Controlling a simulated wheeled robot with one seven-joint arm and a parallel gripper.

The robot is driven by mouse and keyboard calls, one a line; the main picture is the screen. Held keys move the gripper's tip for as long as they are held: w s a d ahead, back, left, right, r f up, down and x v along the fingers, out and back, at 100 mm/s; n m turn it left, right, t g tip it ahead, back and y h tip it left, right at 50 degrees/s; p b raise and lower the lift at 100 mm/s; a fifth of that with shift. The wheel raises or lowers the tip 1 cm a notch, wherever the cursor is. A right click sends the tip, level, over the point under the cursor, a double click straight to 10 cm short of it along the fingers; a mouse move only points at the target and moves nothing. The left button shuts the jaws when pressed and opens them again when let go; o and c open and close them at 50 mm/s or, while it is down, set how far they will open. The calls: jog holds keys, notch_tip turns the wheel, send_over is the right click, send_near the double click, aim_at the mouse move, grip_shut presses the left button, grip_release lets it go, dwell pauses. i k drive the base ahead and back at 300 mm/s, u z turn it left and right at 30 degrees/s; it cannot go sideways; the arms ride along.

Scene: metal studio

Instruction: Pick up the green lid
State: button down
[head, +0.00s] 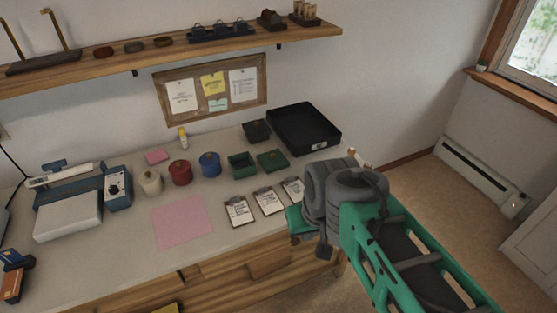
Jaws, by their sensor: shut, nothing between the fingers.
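The green lid (272,160) lies on the counter, with a small dark knob on top. It is just right of an open, square green box (243,165) and appears set apart from it. My gripper (309,247) is shut and empty, in front of the counter's front edge, to the right of and nearer than the lid. My arm's wrist hides part of the counter's right end but does not cover the lid.
Blue (210,164), red (180,173) and white (150,181) lidded pots stand left of the green box. A black tray (337,144) and small dark box (257,131) are behind. Several clipboards (268,201) and a pink sheet (181,222) lie in front.

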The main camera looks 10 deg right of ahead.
aim_at(274, 161)
jog(key=z, duration=0.05)
jog(key=k, duration=0.25)
jog(key=u, duration=0.55)
jog(key=i, duration=0.75)
jog(key=u, duration=0.5)
